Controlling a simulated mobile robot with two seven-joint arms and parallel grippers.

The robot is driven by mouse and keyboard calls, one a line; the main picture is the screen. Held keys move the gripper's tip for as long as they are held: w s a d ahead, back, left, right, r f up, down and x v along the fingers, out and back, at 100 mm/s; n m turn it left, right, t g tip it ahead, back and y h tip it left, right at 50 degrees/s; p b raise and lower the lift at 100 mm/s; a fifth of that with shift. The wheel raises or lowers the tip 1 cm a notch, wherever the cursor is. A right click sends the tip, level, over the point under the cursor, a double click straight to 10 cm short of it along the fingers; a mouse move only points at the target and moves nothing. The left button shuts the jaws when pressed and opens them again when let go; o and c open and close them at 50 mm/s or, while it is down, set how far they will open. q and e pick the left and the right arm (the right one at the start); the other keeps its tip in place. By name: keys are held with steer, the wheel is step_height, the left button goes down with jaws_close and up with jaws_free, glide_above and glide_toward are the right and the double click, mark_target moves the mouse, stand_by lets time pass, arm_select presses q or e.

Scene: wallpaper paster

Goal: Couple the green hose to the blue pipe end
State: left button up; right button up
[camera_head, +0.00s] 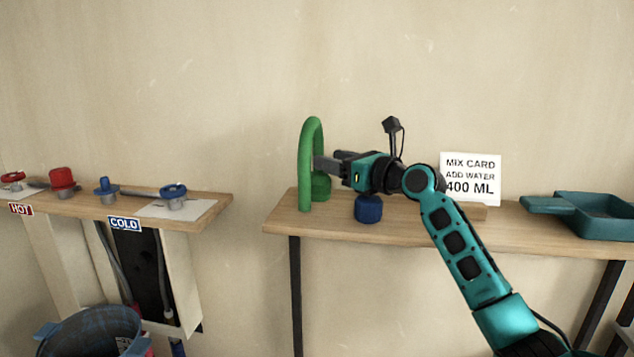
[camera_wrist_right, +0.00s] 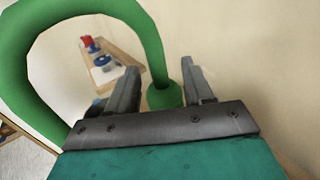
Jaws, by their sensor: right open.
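The green hose (camera_head: 305,170) stands as an arch at the left end of the right-hand shelf, with a wider green collar (camera_head: 321,187) at one foot. My right gripper (camera_head: 322,164) is open at the arch, its fingers pointing left. In the right wrist view the hose (camera_wrist_right: 148,30) curves over the left side, and its collar (camera_wrist_right: 165,97) shows between the open fingers (camera_wrist_right: 160,85); I cannot tell whether they touch. The blue pipe end (camera_head: 106,187) stands upright on the left shelf above the COLD label. My left gripper is not in view.
The left shelf (camera_head: 215,203) also holds a red cap (camera_head: 62,179), a red handwheel (camera_head: 13,177) and a blue handwheel (camera_head: 173,191). A gap separates the shelves. On the right shelf are a blue cylinder (camera_head: 368,209), a sign (camera_head: 471,178) and a teal tray (camera_head: 590,233).

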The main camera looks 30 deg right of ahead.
mark_target(318, 152)
steer(key=shift+a+x, duration=0.2)
steer(key=shift+x, duration=2.05)
steer(key=shift+s, duration=0.1)
steer(key=shift+r, duration=0.1)
jaws_close()
